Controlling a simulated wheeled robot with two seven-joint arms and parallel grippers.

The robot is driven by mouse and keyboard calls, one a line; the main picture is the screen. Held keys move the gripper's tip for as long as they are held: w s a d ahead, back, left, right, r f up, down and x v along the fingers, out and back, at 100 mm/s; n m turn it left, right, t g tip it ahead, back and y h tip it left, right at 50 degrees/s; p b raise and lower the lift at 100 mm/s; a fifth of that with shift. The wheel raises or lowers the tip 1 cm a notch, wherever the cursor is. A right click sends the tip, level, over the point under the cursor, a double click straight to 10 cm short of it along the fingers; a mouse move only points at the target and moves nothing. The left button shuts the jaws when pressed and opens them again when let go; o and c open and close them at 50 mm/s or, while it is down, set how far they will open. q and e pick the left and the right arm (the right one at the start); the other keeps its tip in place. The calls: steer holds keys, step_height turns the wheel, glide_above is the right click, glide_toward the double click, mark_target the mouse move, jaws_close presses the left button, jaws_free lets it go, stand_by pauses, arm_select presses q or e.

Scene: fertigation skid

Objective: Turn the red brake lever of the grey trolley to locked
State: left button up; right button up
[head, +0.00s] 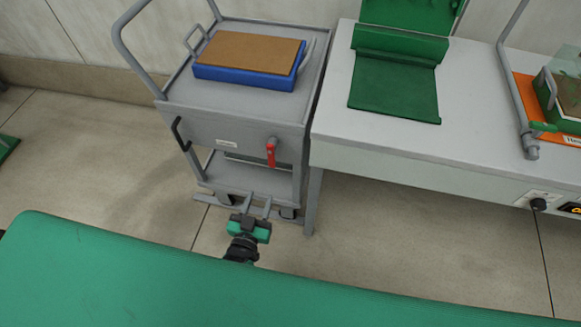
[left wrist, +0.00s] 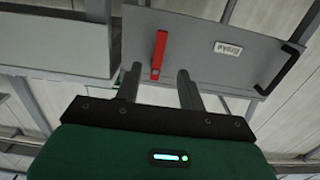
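The grey trolley (head: 235,128) stands left of the bench. Its red brake lever (head: 271,153) hangs down from a grey pivot on the front panel. The lever also shows in the left wrist view (left wrist: 159,54), ahead of my fingers and lying between their lines. My left gripper (head: 257,205) is open and empty, in front of the trolley and lower in the picture than the lever. Its two fingers are apart in the left wrist view (left wrist: 158,78) and do not touch the lever. My right gripper is out of view.
A blue tray with a brown top (head: 246,72) rests on the trolley. A black handle (head: 180,134) sticks out at the panel's left. The label (left wrist: 228,48) is beside the lever. The bench (head: 400,143) stands close on the right; floor (head: 120,165) at left is clear.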

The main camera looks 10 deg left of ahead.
mark_target(271, 163)
arm_select(q)
steer(key=w, duration=1.4)
steer(key=shift+d+r, duration=0.1)
steer(key=shift+d, duration=0.1)
steer(key=shift+c, duration=0.2)
jaws_close()
